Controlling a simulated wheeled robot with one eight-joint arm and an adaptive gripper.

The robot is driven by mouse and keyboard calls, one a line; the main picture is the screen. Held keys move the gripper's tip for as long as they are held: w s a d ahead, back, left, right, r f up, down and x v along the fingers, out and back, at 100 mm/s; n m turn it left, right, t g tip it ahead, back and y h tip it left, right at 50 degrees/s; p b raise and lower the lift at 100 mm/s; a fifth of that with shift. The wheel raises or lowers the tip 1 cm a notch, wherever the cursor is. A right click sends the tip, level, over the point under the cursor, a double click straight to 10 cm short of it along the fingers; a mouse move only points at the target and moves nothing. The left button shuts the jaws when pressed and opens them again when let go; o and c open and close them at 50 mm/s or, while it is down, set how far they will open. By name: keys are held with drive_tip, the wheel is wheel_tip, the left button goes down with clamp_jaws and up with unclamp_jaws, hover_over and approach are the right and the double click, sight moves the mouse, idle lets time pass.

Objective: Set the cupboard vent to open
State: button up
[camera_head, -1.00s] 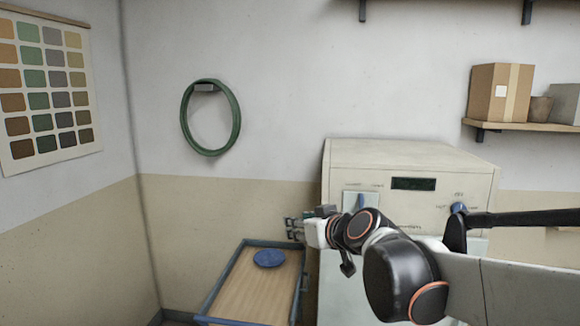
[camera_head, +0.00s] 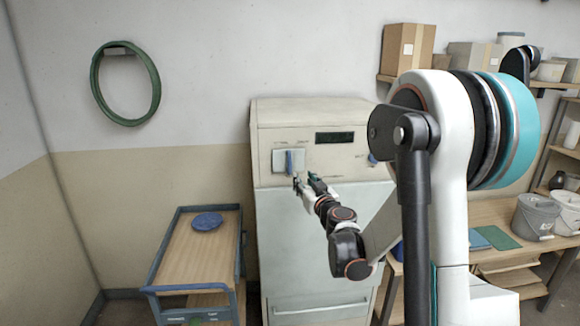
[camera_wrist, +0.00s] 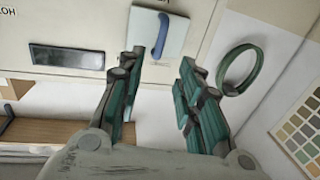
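The cupboard (camera_head: 330,235) is a cream cabinet with a control panel across its upper front. A blue lever (camera_head: 290,162) stands about upright on a pale square plate (camera_head: 279,161) at the panel's left; small lettering above is unreadable. My gripper (camera_head: 306,181) is just below and right of the lever. In the wrist view, the lever (camera_wrist: 161,36) lies beyond and between the two spread fingertips (camera_wrist: 162,62), with a gap to each. My gripper is open and empty. I see no contact with the lever.
A dark display (camera_head: 335,138) and a second blue knob (camera_head: 373,160) are right of the plate. A trolley (camera_head: 240,265) with a blue disc (camera_head: 207,222) stands left of the cupboard. A green ring (camera_head: 157,84) hangs on the wall. Shelves and buckets (camera_head: 537,217) are at right.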

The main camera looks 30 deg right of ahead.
sight(290, 165)
drive_tip(key=w, duration=0.4)
drive_tip(key=w+d, duration=0.1)
drive_tip(key=w, duration=0.4)
drive_tip(key=w+d+b, duration=0.1)
drive_tip(key=w, duration=0.3)
drive_tip(key=shift+w, duration=0.25)
clamp_jaws()
